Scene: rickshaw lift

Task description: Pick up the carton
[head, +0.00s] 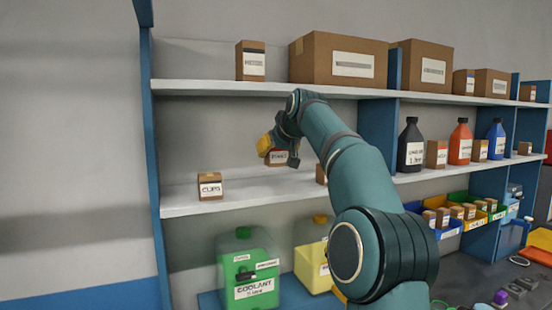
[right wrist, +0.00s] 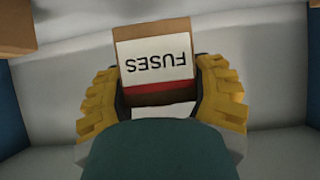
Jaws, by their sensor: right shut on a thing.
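A small brown carton with a white label reading FUSES (right wrist: 155,62) and a red stripe shows between the yellow fingers of my right gripper (right wrist: 160,100) in the right wrist view. The right gripper is shut on it. In the head view the carton (head: 278,157) shows partly behind my right gripper (head: 268,148), at the middle shelf of the rack. Whether it touches the shelf I cannot tell. My left gripper is in neither view.
A carton labelled CLIPS (head: 210,186) stands on the middle shelf (head: 245,194) to the left. Larger boxes (head: 338,60) stand on the top shelf above. A green coolant jug (head: 248,268) stands below. Bottles (head: 411,147) stand in the right bay.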

